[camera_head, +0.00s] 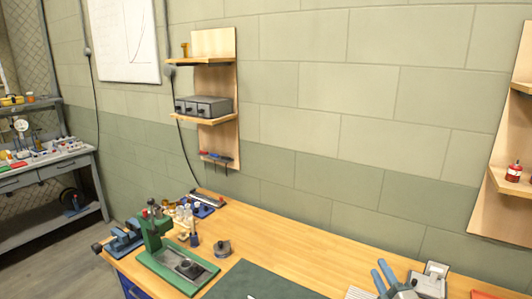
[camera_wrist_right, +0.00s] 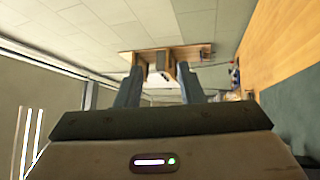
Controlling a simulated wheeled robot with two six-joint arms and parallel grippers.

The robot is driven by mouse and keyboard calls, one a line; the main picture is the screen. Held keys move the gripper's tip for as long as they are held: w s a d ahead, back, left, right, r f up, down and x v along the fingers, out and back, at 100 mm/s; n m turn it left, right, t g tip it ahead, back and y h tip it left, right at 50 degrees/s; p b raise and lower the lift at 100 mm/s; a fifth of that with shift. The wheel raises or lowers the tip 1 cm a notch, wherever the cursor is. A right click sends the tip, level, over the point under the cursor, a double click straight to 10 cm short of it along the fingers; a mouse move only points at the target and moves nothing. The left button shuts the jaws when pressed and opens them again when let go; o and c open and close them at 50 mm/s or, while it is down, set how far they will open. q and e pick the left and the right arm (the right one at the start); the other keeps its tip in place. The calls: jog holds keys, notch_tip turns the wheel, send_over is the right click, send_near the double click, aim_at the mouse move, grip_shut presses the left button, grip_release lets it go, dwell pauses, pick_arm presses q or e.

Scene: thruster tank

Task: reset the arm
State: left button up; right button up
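My right gripper (camera_head: 381,269) is at the bottom right of the head view, over the wooden workbench (camera_head: 300,245). Its two blue-grey fingers point up and to the left. In the right wrist view the gripper (camera_wrist_right: 162,72) has its fingers apart with a clear gap and nothing held between them. Behind the gap, farther off, is a wooden wall shelf with a pale object. My left gripper does not show in either view.
A green press (camera_head: 155,235) stands at the bench's left end, with a blue vise (camera_head: 123,243) beside it. A dark green mat (camera_head: 262,282) lies at the front. Wall shelves (camera_head: 203,121) hold a grey box; another shelf (camera_head: 510,184) holds a red bottle. The bench's middle is clear.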

jog(key=s+d+f+m+g+h, duration=0.3)
jog(key=s+f+m+g+h, duration=0.15)
jog(key=s+m, duration=0.35)
jog(key=s+d+f+m+g+h, duration=0.35)
jog(key=s+m+h, duration=0.25)
jog(key=s+m, duration=0.2)
jog(key=s+a+f+m+g+y, duration=0.1)
jog(key=s+a+f+g+y, duration=0.15)
jog(key=s, duration=0.45)
jog(key=s+a+f+g+y, duration=0.2)
jog(key=s+a+f+g, duration=0.15)
jog(key=s, duration=0.35)
jog(key=s+a+f+m+g+y, duration=0.1)
jog(key=s+a+f+g+y, duration=0.2)
jog(key=s, duration=0.4)
notch_tip(320, 180, down, 35)
jog(key=d+g+h+b, duration=0.1)
jog(key=d+b, duration=0.1)
jog(key=b, duration=0.3)
jog(key=s+d+f+g+b, duration=0.1)
jog(key=s+f+b, duration=0.3)
jog(key=s+f, duration=1.5)
notch_tip(320, 180, down, 4)
jog(key=shift+d+f+b, duration=0.1)
jog(key=shift+d+b, duration=0.1)
jog(key=shift+b, duration=0.15)
